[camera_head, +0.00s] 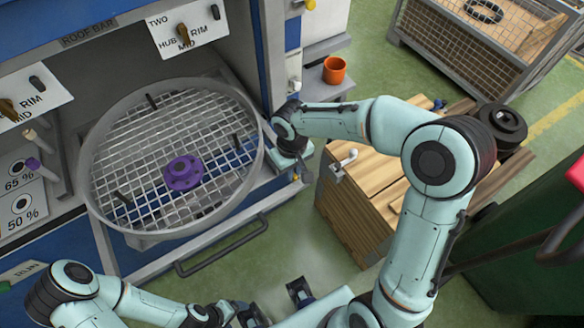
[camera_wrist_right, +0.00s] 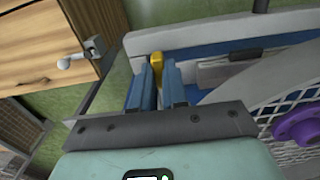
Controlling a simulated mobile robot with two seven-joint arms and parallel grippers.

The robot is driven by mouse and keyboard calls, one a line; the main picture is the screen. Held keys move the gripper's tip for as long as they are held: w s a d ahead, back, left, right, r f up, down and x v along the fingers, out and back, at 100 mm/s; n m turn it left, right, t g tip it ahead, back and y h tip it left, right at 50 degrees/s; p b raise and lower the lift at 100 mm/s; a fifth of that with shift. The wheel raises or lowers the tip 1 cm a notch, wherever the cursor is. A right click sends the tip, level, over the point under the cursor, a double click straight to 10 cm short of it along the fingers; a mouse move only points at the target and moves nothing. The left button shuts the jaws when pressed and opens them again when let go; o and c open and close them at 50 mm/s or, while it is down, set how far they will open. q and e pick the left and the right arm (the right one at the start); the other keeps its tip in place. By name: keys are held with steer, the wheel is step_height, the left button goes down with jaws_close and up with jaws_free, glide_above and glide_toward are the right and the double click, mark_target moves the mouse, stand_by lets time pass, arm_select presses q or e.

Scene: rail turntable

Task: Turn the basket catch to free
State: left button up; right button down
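The round wire-mesh basket (camera_head: 100,185) sits in the blue and grey machine at left, with a purple hub (camera_head: 183,172) on its mesh. My right gripper (camera_head: 293,165) is at the machine's front right corner, beside the basket rim. In the right wrist view its two blue-grey fingers (camera_wrist_right: 160,85) stand close together on either side of a yellow lever (camera_wrist_right: 157,62), which looks like the basket catch. They appear shut on it; its lower part is hidden between them.
A wooden crate (camera_head: 350,215) with a metal latch stands right of the machine. An orange cup (camera_head: 334,70) is on a small shelf behind my right wrist. A dark handle bar (camera_head: 225,245) runs below the basket. A mesh-sided bin (camera_head: 460,50) stands at back right.

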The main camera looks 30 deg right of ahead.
arm_select(q)
steer(key=shift+r, duration=0.1)
arm_select(e)
steer(key=shift+n, duration=0.4)
steer(key=n+p, duration=0.1)
steer(key=n, duration=0.2)
steer(key=shift+n, duration=0.4)
steer(key=n+p, duration=0.1)
steer(key=n, duration=0.3)
steer(key=shift+r+n, duration=0.1)
steer(key=shift+n, duration=0.2)
steer(key=n+p, duration=0.1)
steer(key=n, duration=0.3)
steer(key=shift+p, duration=0.3)
arm_select(q)
steer(key=w+r+p, duration=0.1)
steer(key=w+r, duration=0.2)
steer(key=r, duration=0.3)
steer(key=shift+w+t, duration=0.3)
steer(key=shift+w, duration=0.05)
arm_select(e)
steer(key=n, duration=0.4)
steer(key=shift+n, duration=0.5)
steer(key=c, duration=1.1)
jaws_free()
steer(key=shift+c, duration=0.2)
